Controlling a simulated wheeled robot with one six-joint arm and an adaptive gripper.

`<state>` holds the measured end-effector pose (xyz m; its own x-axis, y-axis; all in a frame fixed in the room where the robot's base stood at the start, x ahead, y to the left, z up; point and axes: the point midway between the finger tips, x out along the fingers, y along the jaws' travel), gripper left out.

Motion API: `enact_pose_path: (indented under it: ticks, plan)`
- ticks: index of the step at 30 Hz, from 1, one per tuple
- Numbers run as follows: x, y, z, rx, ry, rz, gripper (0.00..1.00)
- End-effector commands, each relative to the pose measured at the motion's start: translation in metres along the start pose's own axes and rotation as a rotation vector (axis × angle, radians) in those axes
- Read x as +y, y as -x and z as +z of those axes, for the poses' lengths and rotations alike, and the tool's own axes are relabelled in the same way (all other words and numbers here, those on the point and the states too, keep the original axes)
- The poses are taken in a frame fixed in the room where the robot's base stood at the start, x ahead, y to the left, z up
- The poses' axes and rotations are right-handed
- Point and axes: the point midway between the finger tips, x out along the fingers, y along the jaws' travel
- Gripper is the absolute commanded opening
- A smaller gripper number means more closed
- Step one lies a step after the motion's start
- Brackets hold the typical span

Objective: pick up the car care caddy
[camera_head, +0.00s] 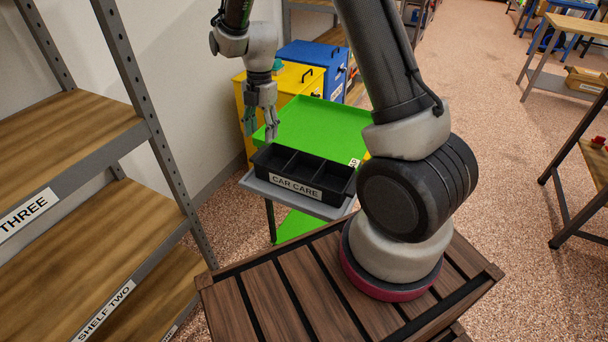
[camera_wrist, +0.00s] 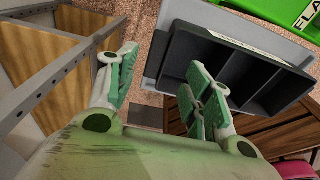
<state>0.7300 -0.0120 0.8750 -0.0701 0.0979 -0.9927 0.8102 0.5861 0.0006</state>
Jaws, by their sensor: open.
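The car care caddy (camera_head: 297,190) is a black open box with several compartments and a white "CAR CARE" label on its long front side. It sits upright on a small grey ledge (camera_head: 330,212) beside the green-topped cart. My gripper (camera_head: 258,128) is above the left end of the caddy in the head view, fingers pointing down. In the wrist view my gripper (camera_wrist: 160,72) has its fingers apart with nothing between them. The caddy (camera_wrist: 262,62) shows there to the right, partly covered by the right finger. I cannot tell whether that finger touches it.
The green cart top (camera_head: 325,125) is bare behind the caddy. A yellow cabinet (camera_head: 297,78) and a blue cabinet (camera_head: 318,58) stand farther back. Wooden shelving (camera_head: 110,230) lies close on the left. My arm and slatted wooden deck fill the foreground. Open floor lies right.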

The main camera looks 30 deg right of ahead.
Motion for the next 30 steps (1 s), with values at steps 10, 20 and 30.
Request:
enact_pose_path:
  ticks: [10,20,30]
  plan:
    - [0.002,-0.048,-0.004,0.002,0.003,-0.005,0.51]
    - [0.003,-0.073,-0.004,0.000,0.003,-0.001,0.51]
    - [0.003,-0.073,-0.004,0.000,0.002,-0.001,0.11]
